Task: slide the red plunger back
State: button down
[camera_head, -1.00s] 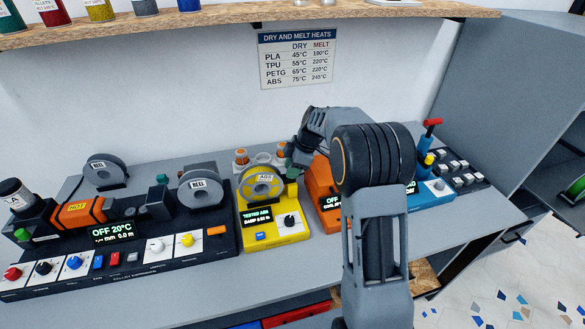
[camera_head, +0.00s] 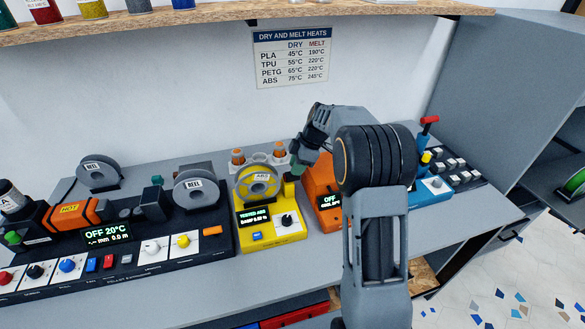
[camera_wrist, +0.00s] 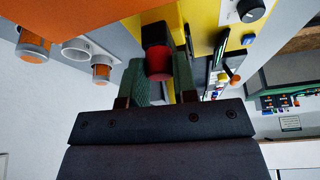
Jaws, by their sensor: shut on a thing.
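The red plunger (camera_wrist: 159,64) shows in the wrist view as a short red cylinder with a dark collar behind it, against the yellow tester (camera_wrist: 200,25). My gripper (camera_wrist: 162,82) has its green fingers on either side of the plunger, shut on it. In the head view my gripper (camera_head: 297,167) is beside the right side of the yellow tester (camera_head: 272,226), near the yellow ABS spool (camera_head: 258,183). The plunger is hidden there by my gripper. The tester's display reads TESTED ABS.
An orange unit (camera_head: 322,180) stands close to the right of my gripper. Cups with orange contents (camera_head: 237,157) stand behind the tester. A dark extruder panel (camera_head: 130,243) is at left.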

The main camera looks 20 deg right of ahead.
jog(key=c, duration=1.1)
grip_release()
jog(key=shift+d, duration=0.35)
jog(key=shift+o, duration=1)
jog(key=shift+a, duration=0.2)
jog(key=w+v, duration=0.1)
jog(key=v, duration=1.2)
jog(key=shift+s+r+b, duration=0.35)
jog(key=shift+s+r, duration=0.1)
jog(key=shift+s, duration=0.05)
